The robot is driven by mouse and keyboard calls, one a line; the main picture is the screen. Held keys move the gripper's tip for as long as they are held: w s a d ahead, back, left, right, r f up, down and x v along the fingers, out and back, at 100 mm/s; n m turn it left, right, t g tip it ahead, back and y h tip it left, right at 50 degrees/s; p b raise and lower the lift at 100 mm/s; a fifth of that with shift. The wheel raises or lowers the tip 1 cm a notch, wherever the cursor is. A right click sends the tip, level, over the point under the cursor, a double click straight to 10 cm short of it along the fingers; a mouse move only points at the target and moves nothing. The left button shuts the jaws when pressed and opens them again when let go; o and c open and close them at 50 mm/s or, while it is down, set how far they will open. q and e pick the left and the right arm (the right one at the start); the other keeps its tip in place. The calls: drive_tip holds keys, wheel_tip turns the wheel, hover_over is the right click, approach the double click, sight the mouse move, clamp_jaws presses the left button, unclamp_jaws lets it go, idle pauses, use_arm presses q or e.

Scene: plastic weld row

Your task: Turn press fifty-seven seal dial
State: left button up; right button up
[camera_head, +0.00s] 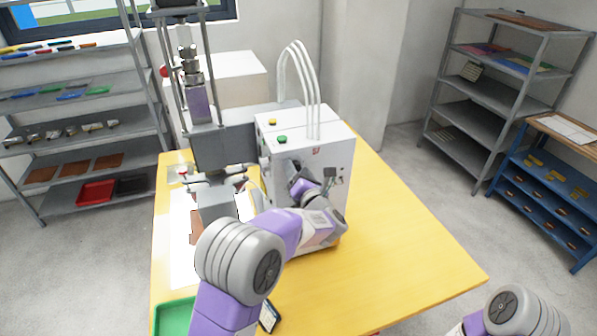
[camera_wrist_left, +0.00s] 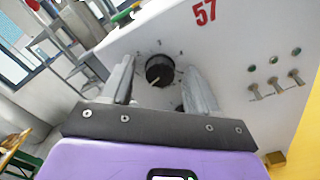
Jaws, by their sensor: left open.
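The seal dial (camera_wrist_left: 160,70) is a round black knob with a light pointer mark, on the white front panel of the press control box (camera_wrist_left: 235,60). A red 57 is printed on the panel near the dial. My left gripper (camera_wrist_left: 160,88) is open, with one grey finger on each side of the dial in the wrist view. I cannot tell whether the fingers touch it. In the head view my left gripper (camera_head: 303,187) is at the front of the white control box (camera_head: 325,145), and my arm hides the dial. My right gripper is out of view; only part of that arm shows at lower right.
Toggle switches (camera_wrist_left: 274,86) with green lamps sit right of the dial. A green button (camera_head: 282,140) and a yellow one (camera_head: 272,122) are on the box top. The press column (camera_head: 200,105) stands left. The yellow table (camera_head: 400,240) is clear at right; a green tray (camera_head: 172,318) is at its front.

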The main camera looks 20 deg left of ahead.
use_arm(q)
drive_tip(key=c, duration=1)
drive_tip(key=shift+m, duration=0.3)
